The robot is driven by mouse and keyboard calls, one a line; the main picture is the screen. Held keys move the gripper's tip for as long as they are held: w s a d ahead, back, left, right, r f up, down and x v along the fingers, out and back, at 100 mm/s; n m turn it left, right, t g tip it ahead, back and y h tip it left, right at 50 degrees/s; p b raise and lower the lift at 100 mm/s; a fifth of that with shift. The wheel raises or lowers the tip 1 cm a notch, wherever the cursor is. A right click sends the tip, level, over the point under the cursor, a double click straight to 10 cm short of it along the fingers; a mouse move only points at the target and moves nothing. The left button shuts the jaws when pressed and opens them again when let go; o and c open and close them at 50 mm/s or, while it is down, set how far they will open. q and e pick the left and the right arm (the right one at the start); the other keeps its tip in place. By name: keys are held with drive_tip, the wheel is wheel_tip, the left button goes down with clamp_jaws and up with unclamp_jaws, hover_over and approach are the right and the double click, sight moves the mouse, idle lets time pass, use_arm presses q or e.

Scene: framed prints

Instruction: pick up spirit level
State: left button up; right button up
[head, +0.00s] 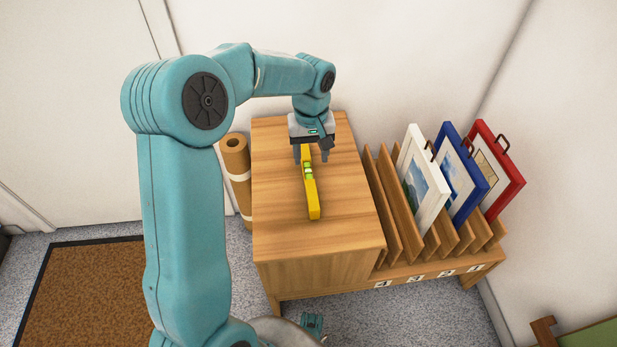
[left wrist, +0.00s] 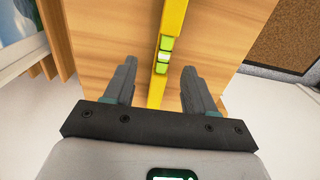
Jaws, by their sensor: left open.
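The yellow spirit level (head: 312,198) lies on the wooden cabinet top (head: 278,215), its length running from front to back. Its green vials (left wrist: 164,52) show in the left wrist view. My left gripper (head: 311,160) is open over the level's far part. In the left wrist view the two fingers of the left gripper (left wrist: 157,85) stand on either side of the yellow bar, with a gap on each side. The bar's far end is hidden by the gripper in the head view.
A slotted wooden rack (head: 393,225) on the right holds a white-framed print (head: 418,180), a blue-framed print (head: 463,178) and a red-framed print (head: 502,172). A brown roll (head: 237,170) stands left of the cabinet. A brown mat (head: 85,297) lies on the floor. The cabinet top around the level is clear.

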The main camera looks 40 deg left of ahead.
sight(308, 169)
use_arm(q)
drive_tip(key=f+b, duration=0.1)
drive_tip(key=f, duration=0.2)
drive_tip(key=f+b, duration=0.1)
drive_tip(key=f, duration=0.2)
drive_tip(key=shift+s+a+f+b, duration=0.2)
drive_tip(key=shift+f+b, duration=0.05)
drive_tip(key=shift+b, duration=0.15)
drive_tip(key=shift+r, duration=0.1)
clamp_jaws()
